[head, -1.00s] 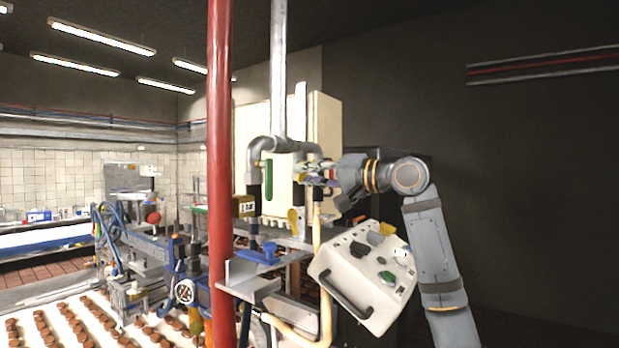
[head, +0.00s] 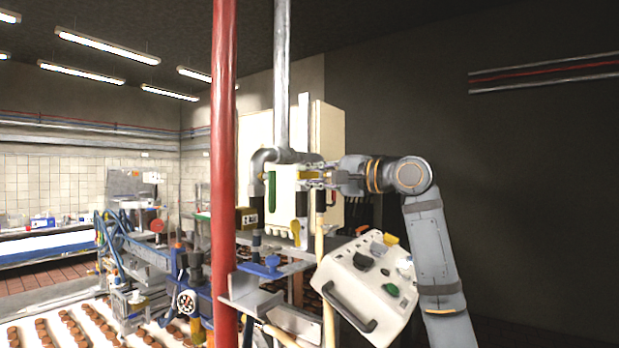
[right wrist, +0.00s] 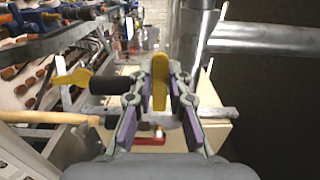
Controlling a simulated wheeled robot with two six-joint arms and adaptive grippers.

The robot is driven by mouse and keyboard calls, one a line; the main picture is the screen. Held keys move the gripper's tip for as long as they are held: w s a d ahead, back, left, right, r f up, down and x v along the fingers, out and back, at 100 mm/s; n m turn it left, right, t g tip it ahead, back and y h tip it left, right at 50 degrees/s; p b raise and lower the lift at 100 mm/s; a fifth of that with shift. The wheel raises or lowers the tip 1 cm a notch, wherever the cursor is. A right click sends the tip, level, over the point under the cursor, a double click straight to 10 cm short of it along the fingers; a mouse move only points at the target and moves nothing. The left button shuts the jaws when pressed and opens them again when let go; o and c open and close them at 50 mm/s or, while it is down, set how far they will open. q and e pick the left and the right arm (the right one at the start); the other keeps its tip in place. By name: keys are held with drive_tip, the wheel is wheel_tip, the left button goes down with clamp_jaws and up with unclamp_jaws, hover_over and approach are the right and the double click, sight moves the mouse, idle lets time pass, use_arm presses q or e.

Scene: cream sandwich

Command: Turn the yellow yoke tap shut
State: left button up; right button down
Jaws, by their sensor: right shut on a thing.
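My right gripper (head: 314,176) is at the grey pipework in front of the cream cabinet. In the right wrist view its purple-padded fingers (right wrist: 160,95) are shut on an upright yellow tap handle (right wrist: 160,82). A grey pipe end lies beyond it. In the head view the fingers mostly hide this handle. A second yellow handle (head: 297,235) hangs lower down; it also shows at the left in the right wrist view (right wrist: 72,75), beside a black sleeve. Which handle is the yoke tap I cannot tell for certain. My left gripper is not in view.
A red vertical pipe (head: 223,150) stands left of the pipework. A green handle (head: 273,190) is close left of my gripper. A white control box (head: 365,280) with knobs is just below my right arm. The dark wall side at right is clear.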

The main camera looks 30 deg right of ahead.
drive_tip(key=shift+r, duration=0.1)
drive_tip(key=c, duration=1.3)
unclamp_jaws()
drive_tip(key=shift+d, duration=0.1)
drive_tip(key=shift+s+d, duration=0.15)
drive_tip(key=shift+s, duration=0.1)
drive_tip(key=v, duration=0.7)
drive_tip(key=shift+s, duration=0.1)
